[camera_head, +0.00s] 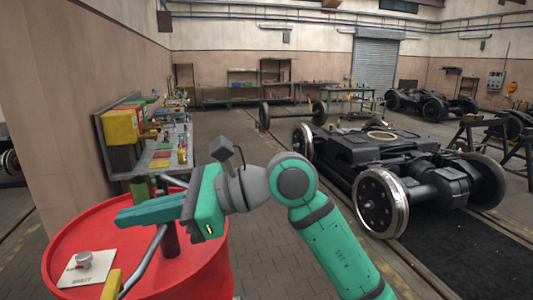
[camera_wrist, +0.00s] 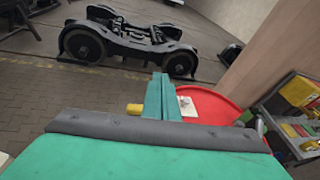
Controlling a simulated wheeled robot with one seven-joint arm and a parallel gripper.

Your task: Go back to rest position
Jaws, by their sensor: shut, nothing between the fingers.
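My gripper (camera_head: 150,209) is green and reaches out to the left over the red drum (camera_head: 205,268) in the head view. Its fingers are closed together with nothing between them. In the wrist view the shut fingers of my gripper (camera_wrist: 162,97) point up the picture, beside the red drum (camera_wrist: 222,104). My green and grey arm bends at the elbow at the centre of the head view. The base of my arm is out of view.
A cluttered workbench (camera_head: 150,162) stands by the left wall. A black bogie (camera_head: 385,155) with steel wheels stands right. Paved floor (camera_head: 262,245) between is clear.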

